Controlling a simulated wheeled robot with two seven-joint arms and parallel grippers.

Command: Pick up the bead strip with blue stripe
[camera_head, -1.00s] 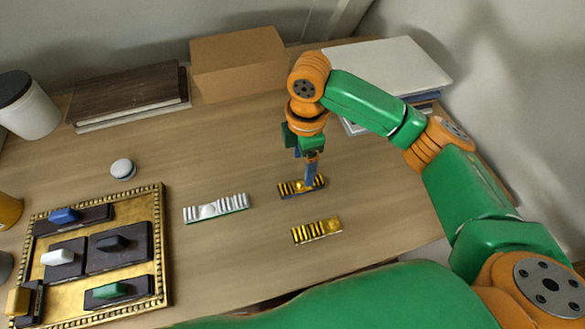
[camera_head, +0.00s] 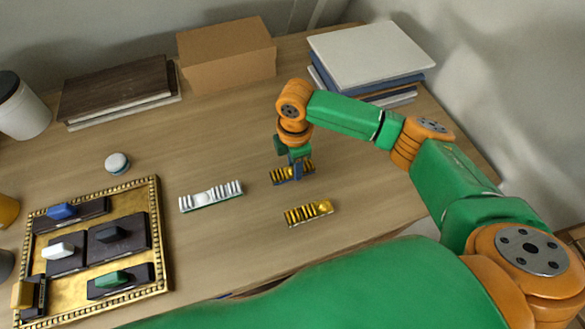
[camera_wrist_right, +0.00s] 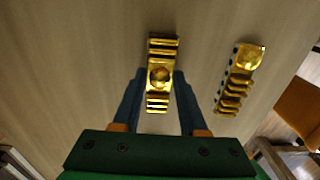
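A gold ridged bead strip (camera_head: 304,174) lies on the wooden tabletop under my right gripper (camera_head: 296,177). A thin blue edge shows along its near side, partly hidden by the fingers. A second gold strip (camera_head: 308,213) lies nearer the front, and a white strip with a green edge (camera_head: 212,196) lies to the left. My left gripper is not in view.
A gilt frame tray (camera_head: 163,240) with dark blocks and coloured knobs stands at the left. A cardboard box (camera_head: 228,58), a dark book stack (camera_head: 118,90) and a pale book stack (camera_head: 370,52) line the back. A white round knob (camera_head: 117,163) lies above the tray.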

